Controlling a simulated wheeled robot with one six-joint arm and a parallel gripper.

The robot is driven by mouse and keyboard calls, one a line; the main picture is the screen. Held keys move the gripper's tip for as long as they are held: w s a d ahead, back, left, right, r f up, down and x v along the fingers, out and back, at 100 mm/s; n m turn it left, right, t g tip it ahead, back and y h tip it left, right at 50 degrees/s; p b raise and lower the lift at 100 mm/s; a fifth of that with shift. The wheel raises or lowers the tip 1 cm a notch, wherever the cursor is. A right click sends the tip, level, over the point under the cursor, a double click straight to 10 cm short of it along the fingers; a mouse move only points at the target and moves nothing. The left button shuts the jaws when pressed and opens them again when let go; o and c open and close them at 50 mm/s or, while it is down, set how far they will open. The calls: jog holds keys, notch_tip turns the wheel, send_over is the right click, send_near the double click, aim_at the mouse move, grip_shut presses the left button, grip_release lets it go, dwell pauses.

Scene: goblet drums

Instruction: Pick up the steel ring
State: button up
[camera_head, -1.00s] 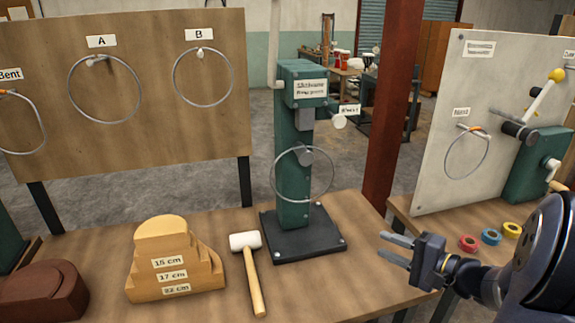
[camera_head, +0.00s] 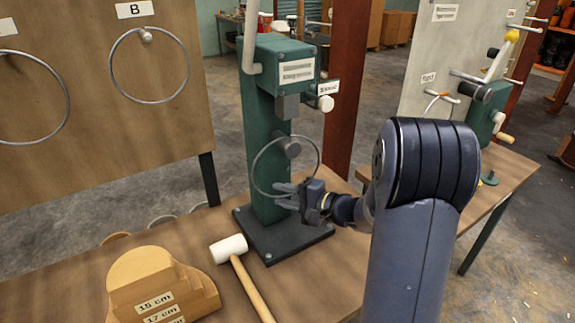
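A thin steel ring (camera_head: 254,165) hangs on the round grey peg (camera_head: 289,147) of the green press (camera_head: 262,120). My gripper (camera_head: 283,195) is at the ring's lower right edge, in front of the press column. Its two fingers look apart and point left, with the ring's lower edge at or between them. I cannot tell whether they touch it. Two other steel rings hang on the wooden board: one under label B (camera_head: 112,75) and one at the far left (camera_head: 66,95).
A white-headed mallet (camera_head: 229,248) and a stepped wooden block (camera_head: 150,275) lie on the bench left of the press base (camera_head: 282,240). A red-brown post (camera_head: 350,90) stands behind my arm. A grey panel with a crank device (camera_head: 486,115) is at right.

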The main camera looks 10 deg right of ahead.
jog(key=shift+w+a, duration=0.1)
jog(key=shift+w, duration=0.05)
grip_shut()
dwell(1.4)
